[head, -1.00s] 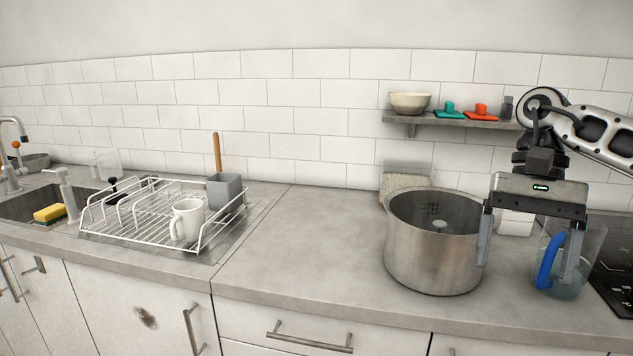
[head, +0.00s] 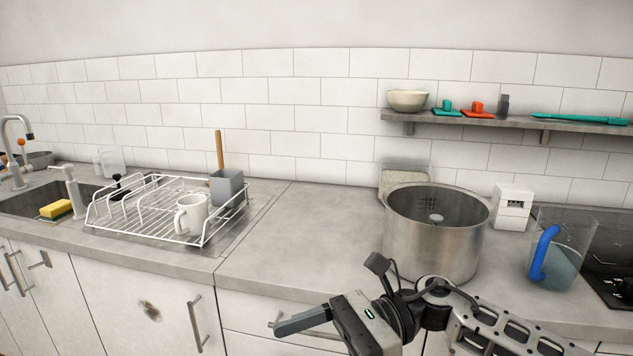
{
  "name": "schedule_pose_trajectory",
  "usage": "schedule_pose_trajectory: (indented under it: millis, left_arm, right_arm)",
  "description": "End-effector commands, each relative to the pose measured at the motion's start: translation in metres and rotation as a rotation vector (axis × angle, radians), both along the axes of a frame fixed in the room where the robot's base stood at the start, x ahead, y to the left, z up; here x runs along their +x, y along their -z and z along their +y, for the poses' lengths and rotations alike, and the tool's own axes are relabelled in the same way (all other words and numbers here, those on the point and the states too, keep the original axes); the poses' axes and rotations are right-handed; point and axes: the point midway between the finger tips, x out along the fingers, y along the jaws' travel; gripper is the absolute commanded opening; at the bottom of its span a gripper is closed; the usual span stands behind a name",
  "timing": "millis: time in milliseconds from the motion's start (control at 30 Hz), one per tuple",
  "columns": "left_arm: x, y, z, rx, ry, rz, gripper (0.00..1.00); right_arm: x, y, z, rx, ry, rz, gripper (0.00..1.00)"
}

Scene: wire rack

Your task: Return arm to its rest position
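My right gripper (head: 282,332) is low at the bottom of the head view, in front of the counter's drawers, pointing left. One dark finger shows near the upper end of its body; the other finger is below the picture edge or hidden. The visible finger stands out at the end of the body, as in an open gripper, and nothing is seen in it. My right arm (head: 490,330) runs from the lower right to the gripper, below the steel pot (head: 435,245). My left gripper is not in view.
A wire rack (head: 150,228) holds a white mug (head: 191,215) and a grey holder (head: 226,188). A clear pitcher (head: 560,250) with a blue handle stands right of the pot. A shelf (head: 480,120) hangs above. The counter between rack and pot is clear.

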Motion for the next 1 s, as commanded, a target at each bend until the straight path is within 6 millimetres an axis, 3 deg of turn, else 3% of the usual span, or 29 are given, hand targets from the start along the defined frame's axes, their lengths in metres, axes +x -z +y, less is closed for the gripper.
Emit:
schedule_pose_trajectory:
  millis: [33,133,233,333,467,600,667,700,833,1000]
  left_arm:
    - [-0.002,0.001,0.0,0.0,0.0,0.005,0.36]
    - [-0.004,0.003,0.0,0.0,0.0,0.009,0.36]
    - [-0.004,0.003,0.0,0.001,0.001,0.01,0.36]
    - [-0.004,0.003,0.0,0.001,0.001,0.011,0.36]
    - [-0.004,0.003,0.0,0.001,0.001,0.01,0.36]
    - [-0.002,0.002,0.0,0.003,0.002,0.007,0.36]
    - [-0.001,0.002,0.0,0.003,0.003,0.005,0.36]
    - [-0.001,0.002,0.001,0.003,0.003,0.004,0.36]
    - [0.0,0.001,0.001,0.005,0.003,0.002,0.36]
    - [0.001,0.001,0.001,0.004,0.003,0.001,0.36]
  right_arm:
    - [-0.006,-0.001,0.015,0.089,0.079,0.184,0.86]
    - [-0.002,-0.007,0.028,0.245,0.238,0.568,0.86]
    - [0.012,0.001,0.022,0.397,0.384,0.983,0.86]
    - [0.026,0.026,0.001,0.554,0.515,1.416,0.86]
    - [0.027,0.086,-0.044,0.779,0.669,1.988,0.86]
    - [-0.006,0.168,-0.097,1.066,0.809,2.549,0.86]
    - [-0.027,0.197,-0.115,1.184,0.854,2.727,0.86]
    - [-0.042,0.214,-0.125,-1.2,-0.84,-2.694,0.86]
    - [-0.082,0.248,-0.148,-1.159,-0.747,-2.417,0.86]
    - [-0.105,0.265,-0.159,-1.139,-0.703,-2.273,0.86]
